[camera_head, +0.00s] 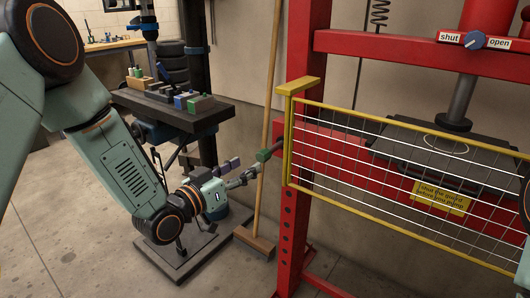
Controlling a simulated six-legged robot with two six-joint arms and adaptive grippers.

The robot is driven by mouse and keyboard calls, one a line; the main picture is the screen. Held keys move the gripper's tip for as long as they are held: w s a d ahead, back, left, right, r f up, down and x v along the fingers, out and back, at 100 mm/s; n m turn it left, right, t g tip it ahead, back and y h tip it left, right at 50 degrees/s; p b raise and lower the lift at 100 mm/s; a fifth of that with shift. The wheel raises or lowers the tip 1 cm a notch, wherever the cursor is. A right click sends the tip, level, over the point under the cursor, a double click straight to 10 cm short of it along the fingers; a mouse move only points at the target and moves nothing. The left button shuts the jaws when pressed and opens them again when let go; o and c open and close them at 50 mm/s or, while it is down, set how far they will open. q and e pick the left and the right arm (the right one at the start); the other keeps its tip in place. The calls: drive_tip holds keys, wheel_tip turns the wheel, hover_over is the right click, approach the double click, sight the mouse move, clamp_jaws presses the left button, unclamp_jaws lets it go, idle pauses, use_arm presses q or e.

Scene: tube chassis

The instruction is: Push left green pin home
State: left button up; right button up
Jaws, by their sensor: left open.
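The left green pin (264,155) shows as a green head on a dark shaft at the left post of the red press frame (318,140). The shaft runs toward the post, and part of the head sticks out left of it. My left gripper (255,172) is open, just below and left of the green head. No object shows between its fingers. I cannot tell whether a fingertip touches the pin.
A yellow-framed mesh guard (400,133) stands right of the pin. A broom (262,215) leans close behind my left gripper. A dark bench (175,108) with coloured blocks stands at the left. A shut/open knob (474,41) sits on the upper red beam.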

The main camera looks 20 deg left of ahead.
sight(260, 158)
use_arm(q)
drive_tip(key=shift+w+d+r, duration=0.1)
drive_tip(key=shift+w+d, duration=0.15)
drive_tip(key=b+x, duration=0.2)
drive_tip(key=x, duration=0.3)
drive_tip(key=shift+w+d, duration=0.15)
drive_tip(key=shift+w, duration=0.1)
drive_tip(key=shift+w+d, duration=0.3)
drive_tip(key=shift+w, duration=0.15)
drive_tip(key=shift+w+r, duration=0.1)
drive_tip(key=shift+w, duration=0.1)
drive_tip(key=shift+c, duration=0.2)
clamp_jaws()
